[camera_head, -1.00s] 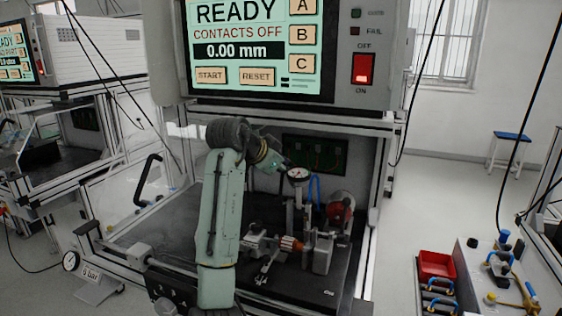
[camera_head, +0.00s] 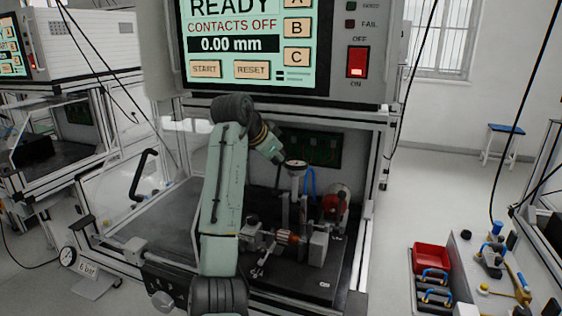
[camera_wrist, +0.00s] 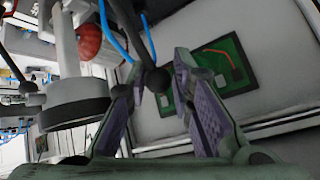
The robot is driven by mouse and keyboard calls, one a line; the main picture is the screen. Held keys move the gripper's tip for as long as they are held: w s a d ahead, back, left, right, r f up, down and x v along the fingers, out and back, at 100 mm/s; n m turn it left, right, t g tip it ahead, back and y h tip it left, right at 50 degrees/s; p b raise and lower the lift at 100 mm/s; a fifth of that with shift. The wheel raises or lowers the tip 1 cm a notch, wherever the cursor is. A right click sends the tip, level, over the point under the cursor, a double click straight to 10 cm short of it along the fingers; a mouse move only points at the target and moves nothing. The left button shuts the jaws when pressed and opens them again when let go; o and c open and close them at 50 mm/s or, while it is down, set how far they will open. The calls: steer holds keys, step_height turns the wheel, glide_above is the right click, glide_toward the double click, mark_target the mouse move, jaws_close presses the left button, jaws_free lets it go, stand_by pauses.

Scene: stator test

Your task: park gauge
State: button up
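The dial gauge (camera_head: 296,164) has a round white face and sits at the top of an upright stand (camera_head: 286,208) inside the test bench. In the wrist view its dark-rimmed round body (camera_wrist: 75,108) is at the left, outside my fingers. My gripper (camera_head: 277,157) is just left of the gauge in the head view. In the wrist view my gripper (camera_wrist: 160,62) is open, with purple pads apart. A black ball knob (camera_wrist: 157,80) on a thin rod appears between the fingers; I cannot tell whether either finger touches it.
A copper-coloured stator part (camera_head: 287,237) and grey blocks (camera_head: 318,245) stand below the gauge. A red round part (camera_head: 335,201) and blue hose (camera_head: 311,182) are close by at the right. A green board (camera_head: 312,147) is on the back wall. The screen (camera_head: 247,45) reads contacts off.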

steer(key=shift+o, duration=0.4)
steer(key=shift+f, duration=0.1)
steer(key=v, duration=1.2)
